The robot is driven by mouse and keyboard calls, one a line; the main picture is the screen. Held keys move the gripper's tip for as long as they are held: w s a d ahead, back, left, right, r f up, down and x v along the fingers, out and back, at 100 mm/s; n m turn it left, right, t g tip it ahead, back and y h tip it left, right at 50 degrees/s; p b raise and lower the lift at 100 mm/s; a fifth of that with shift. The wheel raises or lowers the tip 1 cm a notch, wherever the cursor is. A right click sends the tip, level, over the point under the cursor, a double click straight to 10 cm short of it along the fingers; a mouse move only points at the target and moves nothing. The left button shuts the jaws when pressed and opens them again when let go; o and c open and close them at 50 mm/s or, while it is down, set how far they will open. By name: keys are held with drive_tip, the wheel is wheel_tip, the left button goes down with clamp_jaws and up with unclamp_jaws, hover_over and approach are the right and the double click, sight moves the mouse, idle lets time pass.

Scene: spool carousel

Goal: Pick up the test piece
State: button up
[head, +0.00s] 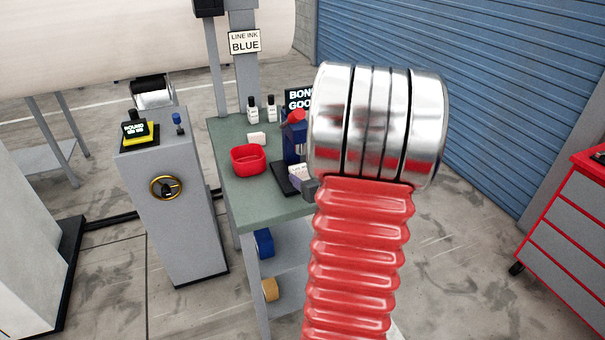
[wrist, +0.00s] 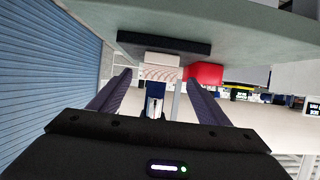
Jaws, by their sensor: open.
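A small pale block (head: 299,170), which looks like the test piece, sits at the dark base of a blue press on the green bench (head: 225,170). The wrist view looks upside down; there the pale block (wrist: 161,66) shows between and beyond my two fingers. My gripper (head: 302,184) is mostly hidden behind my red ribbed arm in the head view. In the wrist view its fingers (wrist: 160,82) are spread apart with nothing between the tips. I cannot tell how far the block is from the tips. Another small white block (head: 257,138) lies farther back on the bench.
The blue press (head: 293,138) stands behind the pale block, partly hidden by my arm. A red tray (head: 248,160) is left of it. White bottles (head: 253,109) and a "BOND GOOD" display stand behind. A grey pedestal (head: 170,200) with a handwheel is left of the bench.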

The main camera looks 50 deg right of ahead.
sight(301, 170)
drive_tip(key=shift+x, duration=1.7)
drive_tip(key=shift+x, duration=2.6)
drive_tip(key=c, duration=1.3)
drive_tip(key=shift+o, duration=0.2)
drive_tip(key=shift+r, duration=0.15)
